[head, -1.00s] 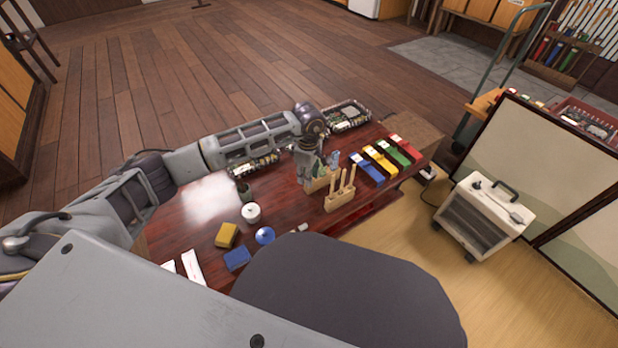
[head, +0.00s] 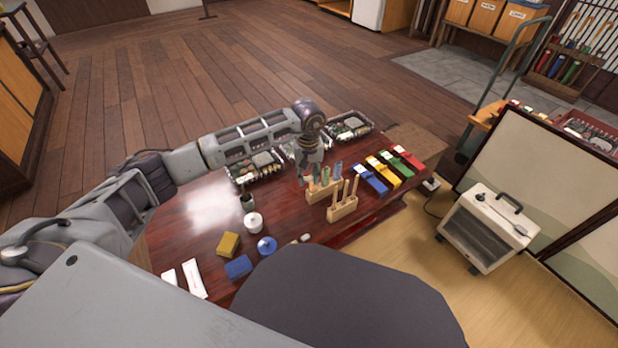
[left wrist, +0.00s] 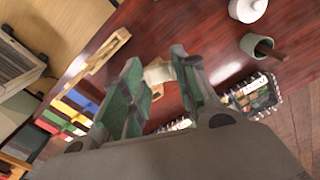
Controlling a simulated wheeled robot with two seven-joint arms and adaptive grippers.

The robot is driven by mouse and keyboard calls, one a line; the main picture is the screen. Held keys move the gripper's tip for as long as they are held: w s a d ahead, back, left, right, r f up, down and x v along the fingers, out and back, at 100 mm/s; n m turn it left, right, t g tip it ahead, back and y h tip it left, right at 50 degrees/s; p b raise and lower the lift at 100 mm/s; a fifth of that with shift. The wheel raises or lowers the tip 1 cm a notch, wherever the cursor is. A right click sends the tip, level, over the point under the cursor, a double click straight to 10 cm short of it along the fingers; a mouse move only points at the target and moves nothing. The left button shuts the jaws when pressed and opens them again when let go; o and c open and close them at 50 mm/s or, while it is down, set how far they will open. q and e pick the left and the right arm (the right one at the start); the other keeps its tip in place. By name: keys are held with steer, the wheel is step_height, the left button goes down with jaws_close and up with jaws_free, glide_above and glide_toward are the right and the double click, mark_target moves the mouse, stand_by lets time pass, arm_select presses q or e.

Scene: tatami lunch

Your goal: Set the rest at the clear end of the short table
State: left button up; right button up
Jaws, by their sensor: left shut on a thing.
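The short dark red table (head: 200,205) fills the middle of the head view. My left gripper (head: 303,178) reaches down over its far side, beside the rear wooden rack (head: 323,190). In the left wrist view my left gripper (left wrist: 157,88) is shut on a pale wooden piece (left wrist: 157,73), apparently the rest. The fingers hide much of it, and I cannot tell whether it is part of the rear rack. A front wooden rack (head: 342,208) with upright pegs stands nearer; it also shows in the left wrist view (left wrist: 98,52). My right gripper is out of view.
Filled trays (head: 255,167) line the far edge. Coloured boxes (head: 383,171) occupy the right end. The far left tabletop is bare.

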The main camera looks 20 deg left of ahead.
arm_select(q)
steer(key=m, duration=0.2)
steer(key=r+m, duration=0.1)
steer(key=m, duration=0.2)
steer(key=shift+w+a+r+m, duration=0.3)
steer(key=shift+a+r+m, duration=0.1)
